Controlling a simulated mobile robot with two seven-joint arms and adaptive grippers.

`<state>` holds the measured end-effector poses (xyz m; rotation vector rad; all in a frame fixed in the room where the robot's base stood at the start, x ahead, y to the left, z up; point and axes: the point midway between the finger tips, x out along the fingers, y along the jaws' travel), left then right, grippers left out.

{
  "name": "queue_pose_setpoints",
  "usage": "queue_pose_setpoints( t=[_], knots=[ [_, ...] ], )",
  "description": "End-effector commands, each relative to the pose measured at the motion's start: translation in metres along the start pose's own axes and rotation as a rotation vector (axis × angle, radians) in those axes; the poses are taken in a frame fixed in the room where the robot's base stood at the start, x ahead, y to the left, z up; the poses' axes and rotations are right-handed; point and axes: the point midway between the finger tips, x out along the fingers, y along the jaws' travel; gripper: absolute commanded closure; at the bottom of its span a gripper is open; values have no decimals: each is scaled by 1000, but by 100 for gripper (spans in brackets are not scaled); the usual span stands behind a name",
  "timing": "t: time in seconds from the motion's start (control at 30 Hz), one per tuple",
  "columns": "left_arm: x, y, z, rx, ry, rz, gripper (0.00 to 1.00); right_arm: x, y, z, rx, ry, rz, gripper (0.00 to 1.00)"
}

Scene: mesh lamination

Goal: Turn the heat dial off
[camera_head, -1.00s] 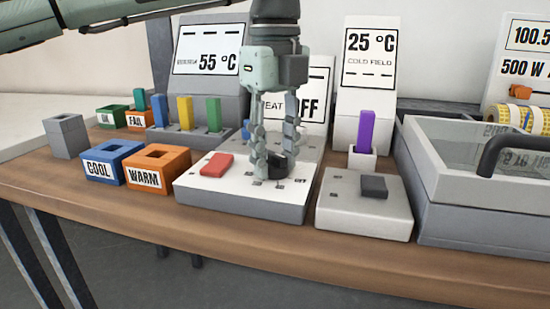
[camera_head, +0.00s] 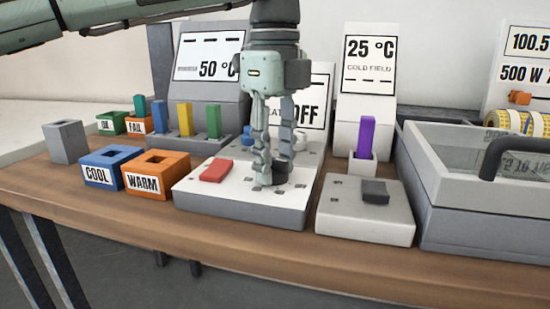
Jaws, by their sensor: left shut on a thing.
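The dark round heat dial (camera_head: 274,180) sits on top of a white control box (camera_head: 228,192), which also has a red rocker switch (camera_head: 215,170). My left gripper (camera_head: 271,172) points straight down and is shut on the dial, with its fingers hiding much of it. Behind the gripper, a white sign (camera_head: 313,112) reads "OFF", and its front word is partly hidden by my gripper. A grey display (camera_head: 207,61) at the back left reads 50 °C. My right gripper is not in view.
To the right are a second box with a dark switch (camera_head: 375,191), a purple stick (camera_head: 365,138) in a holder, and a large grey bin (camera_head: 468,233).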

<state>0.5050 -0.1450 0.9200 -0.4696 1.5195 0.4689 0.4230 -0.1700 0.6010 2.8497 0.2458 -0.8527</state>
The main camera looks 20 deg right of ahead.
Motion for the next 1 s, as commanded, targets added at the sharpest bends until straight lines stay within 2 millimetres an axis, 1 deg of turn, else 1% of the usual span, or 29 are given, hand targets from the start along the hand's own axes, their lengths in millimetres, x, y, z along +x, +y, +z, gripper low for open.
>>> queue_pose_setpoints(
  t=[0.03, 0.17, 0.2, 0.47, 0.57, 0.67, 0.9, 1.0],
  knots=[
    [1, 0, 0, -2, 0, 2, 62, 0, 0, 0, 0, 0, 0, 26],
    [1, 0, 0, -1, 0, 2, 45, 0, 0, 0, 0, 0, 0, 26],
    [1, 0, 0, -1, 0, 1, 44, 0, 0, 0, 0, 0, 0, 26],
    [-1, 0, 0, 0, 0, 0, 44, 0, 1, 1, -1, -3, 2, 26],
    [-7, 0, 0, -1, -1, -1, 44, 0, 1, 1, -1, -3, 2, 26],
    [-22, -1, 0, -2, -2, -3, 44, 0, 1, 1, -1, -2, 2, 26],
    [-74, -1, 0, -3, -2, -2, 44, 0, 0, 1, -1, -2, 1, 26],
    [-92, 0, 0, -2, -1, -2, 44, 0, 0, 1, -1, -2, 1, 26]
  ],
)
